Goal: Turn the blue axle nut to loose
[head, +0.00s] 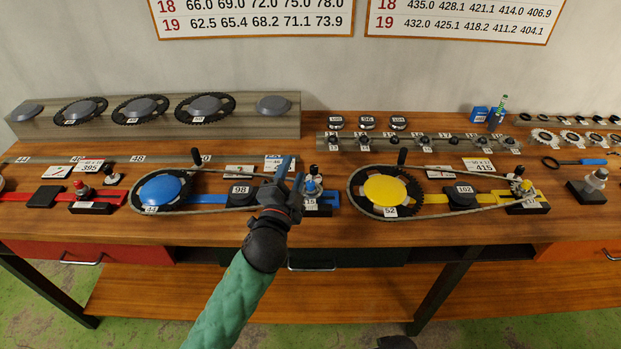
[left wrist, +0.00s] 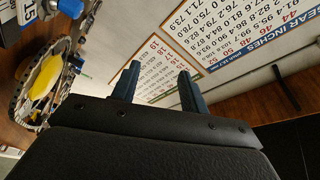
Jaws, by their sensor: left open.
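The blue axle nut (head: 311,187) appears as a small blue part on the rear axle mount at the right end of the blue chain stand, beside the "15" label. It is small and partly crowded by the gripper, so its setting cannot be read. My left gripper (head: 292,176) is open and empty, just left of the nut and apart from it as far as I can tell. Its two fingers (left wrist: 155,88) point at the wall in the left wrist view. The blue chainring disc (head: 164,189) sits at the stand's left end, with a chain looped toward the axle.
The yellow chain stand (head: 388,190) is close on the right. Behind are a grey rack of chainrings (head: 200,105) and a rail of small cogs (head: 420,142). A black upright handle (head: 197,157) rises by the blue ring. The wooden bench's front strip is clear.

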